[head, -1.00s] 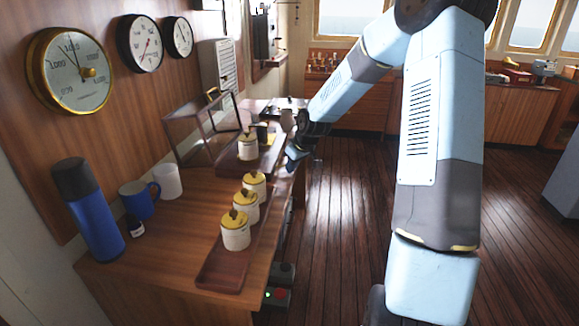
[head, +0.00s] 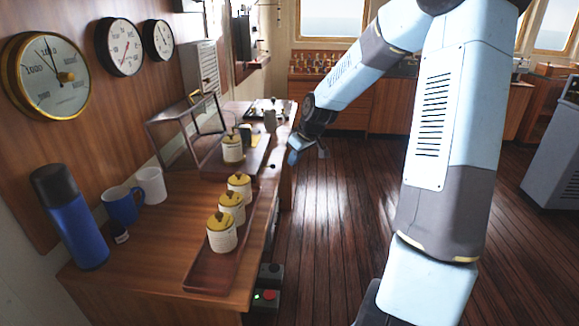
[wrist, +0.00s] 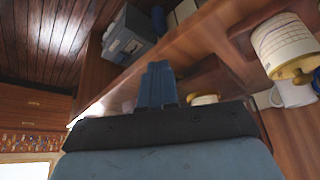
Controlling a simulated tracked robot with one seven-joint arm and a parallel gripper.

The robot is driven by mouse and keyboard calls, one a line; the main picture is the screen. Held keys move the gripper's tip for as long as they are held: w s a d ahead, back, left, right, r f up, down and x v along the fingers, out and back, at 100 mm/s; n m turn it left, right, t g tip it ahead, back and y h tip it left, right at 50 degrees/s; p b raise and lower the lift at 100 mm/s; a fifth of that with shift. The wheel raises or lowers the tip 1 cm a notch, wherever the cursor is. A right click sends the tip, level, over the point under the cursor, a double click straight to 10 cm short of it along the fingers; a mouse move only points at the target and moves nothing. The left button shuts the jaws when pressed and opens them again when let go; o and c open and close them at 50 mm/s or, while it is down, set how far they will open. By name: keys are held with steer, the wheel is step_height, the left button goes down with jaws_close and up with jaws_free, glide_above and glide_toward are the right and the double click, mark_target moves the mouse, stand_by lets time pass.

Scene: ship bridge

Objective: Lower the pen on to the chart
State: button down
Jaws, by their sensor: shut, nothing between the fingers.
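A white drum with a yellow top (head: 233,149) stands on a dark wooden base (head: 212,167) on the desk; its white side could be the chart. A small dark part (head: 246,134) is close behind it. I cannot make out the pen or its arm. My gripper (head: 300,152) is shut and empty, just right of the desk edge and to the right of this drum, apart from it. In the wrist view the blue fingers (wrist: 158,86) are together. A drum (wrist: 287,42) shows there at the upper right, and part of a yellow top (wrist: 204,99) shows beyond my wrist.
Several similar drums (head: 221,233) stand in a wooden tray (head: 205,275) nearer me. A blue flask (head: 75,225), blue mug (head: 121,205) and white mug (head: 151,184) are at left. The floor right of the desk is clear.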

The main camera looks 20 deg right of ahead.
steer(key=shift+v, duration=1.55)
steer(key=s+a+r+m+h, duration=0.1)
steer(key=s+r, duration=0.4)
steer(key=s, duration=0.6)
steer(key=s+a+r+m, duration=0.1)
steer(key=s+r+m, duration=0.2)
steer(key=s, duration=0.9)
steer(key=s+a+r+m+t+h, duration=0.1)
steer(key=s+r+m, duration=0.1)
steer(key=s+r, duration=0.6)
steer(key=shift+s+r+h, duration=0.15)
steer(key=shift+s+h, duration=0.15)
steer(key=shift+s, duration=1.7)
steer(key=shift+a, duration=0.15)
